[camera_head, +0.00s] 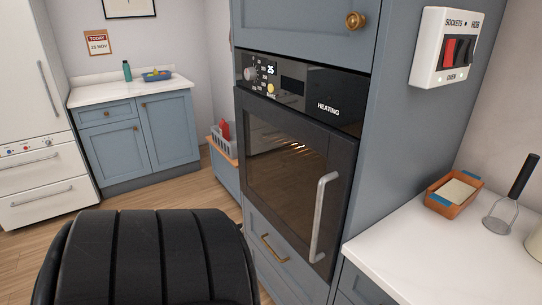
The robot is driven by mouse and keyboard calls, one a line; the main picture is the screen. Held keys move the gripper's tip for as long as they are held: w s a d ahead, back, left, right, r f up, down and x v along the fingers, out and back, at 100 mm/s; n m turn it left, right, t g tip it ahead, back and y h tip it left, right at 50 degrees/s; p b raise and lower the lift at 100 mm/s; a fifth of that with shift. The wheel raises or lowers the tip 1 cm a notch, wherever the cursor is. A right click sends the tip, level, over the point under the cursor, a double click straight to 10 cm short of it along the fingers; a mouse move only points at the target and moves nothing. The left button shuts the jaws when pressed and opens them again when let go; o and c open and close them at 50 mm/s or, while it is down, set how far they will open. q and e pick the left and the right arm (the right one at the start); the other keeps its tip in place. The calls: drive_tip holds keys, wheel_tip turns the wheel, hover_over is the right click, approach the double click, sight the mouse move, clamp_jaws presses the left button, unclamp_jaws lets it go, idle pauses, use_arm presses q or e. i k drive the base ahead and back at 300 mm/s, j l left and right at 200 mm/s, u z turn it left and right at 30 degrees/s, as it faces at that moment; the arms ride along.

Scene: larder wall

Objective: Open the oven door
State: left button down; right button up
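The oven (305,88) is built into a tall blue-grey cabinet in the middle of the view. Its dark glass door (283,165) looks shut. A pale upright bar handle (321,218) runs along the door's right side. The control panel above has knobs, a small display reading 25 and the word HEATING. Light racks show dimly through the glass. Neither of my grippers is in view.
A white worktop (450,250) at right holds an orange dish (453,194) and a masher (510,195). A switch plate (446,47) is on the cabinet side. A drawer (274,248) sits below the oven. A crate (223,143) stands left of the oven cabinet.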

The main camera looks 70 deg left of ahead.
sight(286, 171)
drive_tip(key=u, duration=2.1)
